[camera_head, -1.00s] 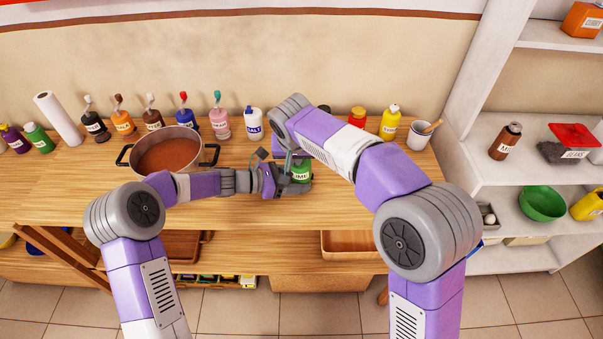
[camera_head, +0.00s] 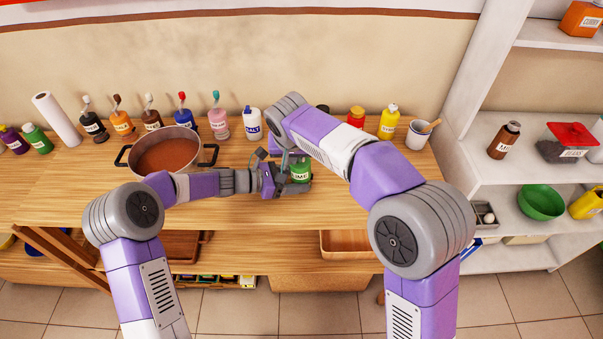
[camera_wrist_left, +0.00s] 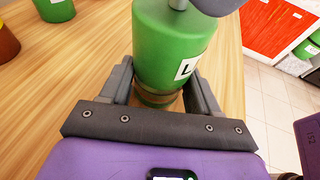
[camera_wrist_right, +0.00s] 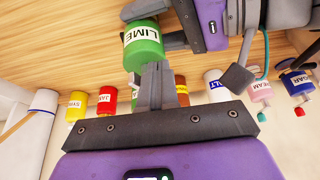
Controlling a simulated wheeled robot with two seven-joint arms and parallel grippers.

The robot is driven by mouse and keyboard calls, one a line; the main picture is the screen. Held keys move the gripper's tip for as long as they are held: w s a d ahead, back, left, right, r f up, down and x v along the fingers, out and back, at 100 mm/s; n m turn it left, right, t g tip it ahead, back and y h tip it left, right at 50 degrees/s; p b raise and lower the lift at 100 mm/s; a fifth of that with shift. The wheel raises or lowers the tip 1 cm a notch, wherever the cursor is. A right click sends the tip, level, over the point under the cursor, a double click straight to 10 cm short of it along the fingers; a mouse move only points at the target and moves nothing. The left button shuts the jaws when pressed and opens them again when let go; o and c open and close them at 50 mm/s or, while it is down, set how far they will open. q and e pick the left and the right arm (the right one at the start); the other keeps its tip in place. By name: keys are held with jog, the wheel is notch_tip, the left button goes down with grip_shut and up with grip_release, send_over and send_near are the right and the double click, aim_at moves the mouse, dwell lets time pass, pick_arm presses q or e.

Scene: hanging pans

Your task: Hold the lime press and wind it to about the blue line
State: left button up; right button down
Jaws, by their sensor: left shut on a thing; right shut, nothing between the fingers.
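The lime press (camera_head: 300,171) is a green bottle with a white label, upright on the table's front part. It also shows in the left wrist view (camera_wrist_left: 170,45) and the right wrist view (camera_wrist_right: 142,48). My left gripper (camera_head: 289,182) is shut on its lower part, with one finger on each side (camera_wrist_left: 160,98). A metal stem (camera_wrist_left: 178,4) rises from its top beside a grey part cut off by the frame. My right gripper (camera_wrist_right: 156,72) is shut and empty, its fingertips close to the press; whether they touch it is unclear. I cannot make out a blue line.
A pot (camera_head: 165,154) of brown-red contents stands left of the press. A row of pump bottles, a salt bottle (camera_head: 252,124), a yellow bottle (camera_head: 389,122) and a white cup (camera_head: 418,135) line the back. White shelves (camera_head: 500,180) stand at right. The front-right tabletop is clear.

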jog(key=shift+s+d, duration=0.2)
notch_tip(320, 180, up, 7)
dwell(0.9)
dwell(0.5)
jog(key=shift+x, duration=1.65)
jog(key=shift+a, duration=0.1)
dwell(1.2)
jog(key=shift+f, duration=1.9)
